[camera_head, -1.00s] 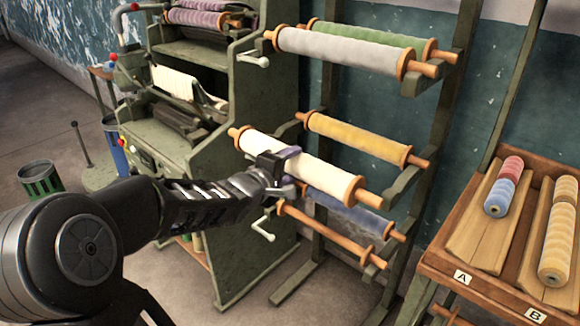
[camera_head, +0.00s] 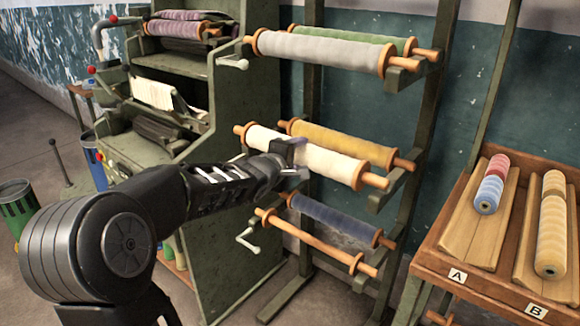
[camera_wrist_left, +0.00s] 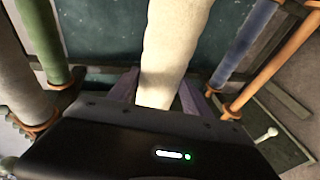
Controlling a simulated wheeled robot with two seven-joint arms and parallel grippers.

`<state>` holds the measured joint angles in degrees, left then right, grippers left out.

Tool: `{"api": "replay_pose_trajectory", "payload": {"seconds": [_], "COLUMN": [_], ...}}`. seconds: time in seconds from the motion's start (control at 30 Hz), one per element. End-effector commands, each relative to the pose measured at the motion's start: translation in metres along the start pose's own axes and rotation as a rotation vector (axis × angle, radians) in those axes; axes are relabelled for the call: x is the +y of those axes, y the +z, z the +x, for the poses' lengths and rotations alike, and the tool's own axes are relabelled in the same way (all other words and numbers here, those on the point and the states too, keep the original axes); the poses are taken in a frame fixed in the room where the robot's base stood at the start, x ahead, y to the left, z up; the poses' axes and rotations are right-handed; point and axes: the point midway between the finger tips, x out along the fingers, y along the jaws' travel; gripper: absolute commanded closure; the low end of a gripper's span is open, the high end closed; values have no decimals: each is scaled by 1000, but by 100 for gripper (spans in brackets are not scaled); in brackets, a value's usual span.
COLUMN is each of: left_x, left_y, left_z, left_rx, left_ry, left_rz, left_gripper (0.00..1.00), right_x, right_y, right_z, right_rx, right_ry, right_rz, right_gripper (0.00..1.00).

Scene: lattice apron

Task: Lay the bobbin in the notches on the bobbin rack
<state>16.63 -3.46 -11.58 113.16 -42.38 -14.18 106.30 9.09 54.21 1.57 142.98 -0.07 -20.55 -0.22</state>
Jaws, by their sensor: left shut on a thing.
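The cream bobbin (camera_head: 325,162) with orange-brown end flanges is in my left gripper (camera_head: 292,152), whose fingers are shut around its middle. In the head view it lies roughly level, in front of the yellow bobbin (camera_head: 345,145) and partly covering it. In the left wrist view the cream bobbin (camera_wrist_left: 170,50) runs up and away between the purple finger pads. The bobbin rack (camera_head: 420,140) is a green frame with short arms that carry several bobbins. I cannot tell whether the cream bobbin touches a rack arm; its notches are not clear. My right gripper is not in view.
A grey bobbin (camera_head: 320,52) and a green one (camera_head: 350,40) lie on the upper arms. A blue bobbin (camera_head: 335,218) and a bare spindle (camera_head: 310,240) are below. A green machine (camera_head: 225,130) stands left, a wooden tray (camera_head: 425,262) with spools right.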

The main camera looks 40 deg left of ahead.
Motion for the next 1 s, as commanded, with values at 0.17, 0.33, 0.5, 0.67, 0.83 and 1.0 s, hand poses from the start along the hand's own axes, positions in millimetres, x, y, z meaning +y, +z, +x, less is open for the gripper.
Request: {"api": "replay_pose_trajectory", "payload": {"seconds": [0.17,0.33,0.5,0.67,0.83,1.0], "left_x": [5,7,10,11,11,11], "left_y": [6,9,12,14,15,15], "left_z": [18,36,50,59,62,62], "left_rx": [-3,-2,-1,-1,-1,-1], "left_ry": [4,4,4,4,5,5], "left_rz": [0,0,1,0,1,1], "left_gripper": [100,100,100,100,100,100], "right_x": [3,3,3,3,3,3], "right_y": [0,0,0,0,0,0], "right_z": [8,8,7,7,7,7], "right_rx": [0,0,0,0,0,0], "right_ry": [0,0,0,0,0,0], "right_rz": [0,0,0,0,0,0], "right_gripper": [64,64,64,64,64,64]}}
